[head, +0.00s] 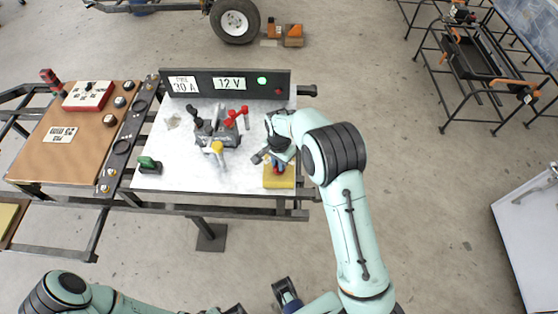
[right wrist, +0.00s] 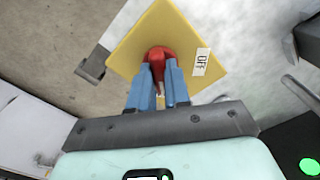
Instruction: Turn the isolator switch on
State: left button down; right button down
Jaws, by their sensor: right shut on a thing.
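The isolator switch is a yellow box (head: 281,183) with a red knob, at the near right corner of the white panel. In the right wrist view, the box (right wrist: 140,45) has the red knob (right wrist: 159,52) at its middle and a white OFF label (right wrist: 201,62) beside it. My right gripper (head: 277,166) is over the switch. In the right wrist view, its blue fingers (right wrist: 158,85) are shut on the red knob's handle. My left arm comes in low at the left of the head view; its jaw state is not clear.
A dark board with a 12 V label (head: 230,84), a lit green lamp (head: 262,80) and a red lamp stands behind the panel.

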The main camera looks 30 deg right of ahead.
jog(key=shift+m+p, duration=0.35)
jog(key=shift+m, duration=0.65)
jog(key=c, duration=1.1)
grip_release()
notch_tip(320, 180, up, 14)
jog(key=shift+f+p, duration=0.25)
jog(key=shift+p, duration=0.4)
